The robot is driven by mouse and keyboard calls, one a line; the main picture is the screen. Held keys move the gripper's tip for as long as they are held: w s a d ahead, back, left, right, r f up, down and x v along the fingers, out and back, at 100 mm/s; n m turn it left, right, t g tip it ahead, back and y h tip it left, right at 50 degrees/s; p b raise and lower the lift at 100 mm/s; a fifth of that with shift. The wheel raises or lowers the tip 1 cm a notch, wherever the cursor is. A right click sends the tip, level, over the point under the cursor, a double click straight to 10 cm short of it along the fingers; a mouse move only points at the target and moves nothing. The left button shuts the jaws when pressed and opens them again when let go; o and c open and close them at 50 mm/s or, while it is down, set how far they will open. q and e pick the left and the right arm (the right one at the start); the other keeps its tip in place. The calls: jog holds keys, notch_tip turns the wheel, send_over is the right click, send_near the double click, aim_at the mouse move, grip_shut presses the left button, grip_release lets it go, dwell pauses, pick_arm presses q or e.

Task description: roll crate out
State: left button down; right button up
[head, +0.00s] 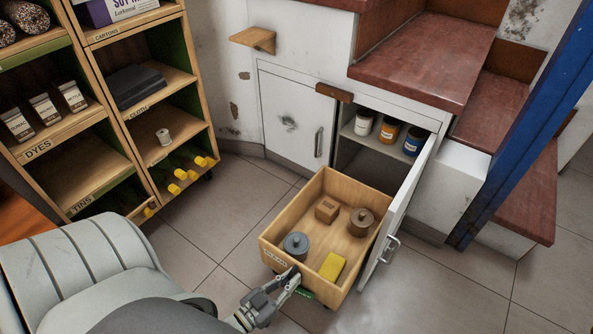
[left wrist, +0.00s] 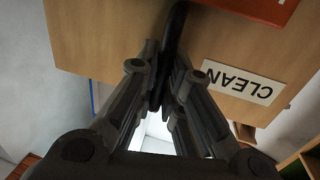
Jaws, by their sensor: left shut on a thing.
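The wooden crate (head: 325,236) stands low in front of the open stair cupboard (head: 372,160), its back end near the opening. I cannot tell whether its back edge is fully clear. It holds a grey lidded pot (head: 296,245), a brown lidded pot (head: 361,222), a small wooden block (head: 327,209) and a yellow block (head: 332,266). My left gripper (head: 290,280) is at the crate's front wall. In the left wrist view its fingers (left wrist: 166,95) are shut on the dark handle (left wrist: 176,35), beside the CLEAN label (left wrist: 238,81). My right gripper is out of view.
The open cupboard door (head: 398,220) stands close along the crate's right side. Jars (head: 388,134) sit on the cupboard shelf. A closed door (head: 296,115) is to the left. A wooden shelf unit (head: 150,140) stands at the left. The tiled floor (head: 215,245) between is clear.

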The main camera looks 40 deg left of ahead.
pick_arm(q)
jog(key=shift+s, duration=0.45)
jog(key=c, duration=1.8)
grip_release()
jog(key=s, duration=0.4)
jog(key=s+a, duration=0.1)
jog(key=s, duration=0.7)
jog(key=shift+a, duration=0.35)
